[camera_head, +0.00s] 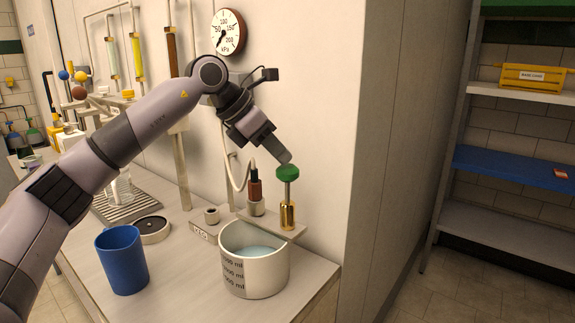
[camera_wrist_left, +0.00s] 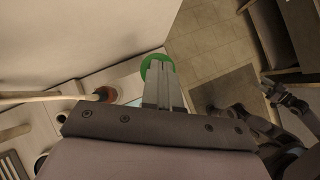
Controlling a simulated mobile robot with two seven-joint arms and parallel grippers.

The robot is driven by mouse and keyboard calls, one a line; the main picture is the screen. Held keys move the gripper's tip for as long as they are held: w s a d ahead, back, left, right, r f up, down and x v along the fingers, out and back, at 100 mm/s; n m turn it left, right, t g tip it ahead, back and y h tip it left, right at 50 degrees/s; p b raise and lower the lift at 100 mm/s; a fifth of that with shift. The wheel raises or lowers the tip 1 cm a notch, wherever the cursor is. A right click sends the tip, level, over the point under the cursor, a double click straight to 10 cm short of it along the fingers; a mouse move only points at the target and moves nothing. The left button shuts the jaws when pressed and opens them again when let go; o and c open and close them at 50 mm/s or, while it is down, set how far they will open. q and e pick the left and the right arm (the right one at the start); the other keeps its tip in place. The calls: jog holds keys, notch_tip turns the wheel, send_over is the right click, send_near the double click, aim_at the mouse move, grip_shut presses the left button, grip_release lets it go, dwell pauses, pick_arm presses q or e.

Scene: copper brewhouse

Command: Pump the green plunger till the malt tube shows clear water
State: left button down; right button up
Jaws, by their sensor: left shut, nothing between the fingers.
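The green plunger knob (camera_head: 288,173) sits atop a raised rod above a brass cylinder (camera_head: 288,214). My left gripper (camera_head: 287,160) is shut and empty, its fingertips just above the knob. In the left wrist view, the shut fingers (camera_wrist_left: 158,68) overlap the green knob (camera_wrist_left: 151,64); whether they touch it I cannot tell. Three wall tubes show: one pale (camera_head: 112,59), one yellow (camera_head: 137,56), one brown (camera_head: 172,52). I cannot read which is the malt tube. A dark gripper, seemingly my right one (camera_wrist_left: 287,95), appears in the left wrist view, its jaws unclear.
A white graduated beaker (camera_head: 254,278) with pale water stands before the plunger. A blue jug (camera_head: 122,262) is left of it. A round gauge (camera_head: 228,32) hangs on the wall, and a hose (camera_head: 228,170) runs to a brown fitting. Shelves (camera_head: 500,165) stand right.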

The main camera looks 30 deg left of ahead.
aim_at(277, 176)
pick_arm(q)
jog(key=shift+f, duration=0.1)
dwell(0.5)
jog(key=shift+f+b, duration=1.85)
jog(key=shift+f, duration=0.8)
notch_tip(277, 176, up, 6)
jog(key=p, duration=0.5)
jog(key=shift+f, duration=0.25)
jog(key=shift+f, duration=0.1)
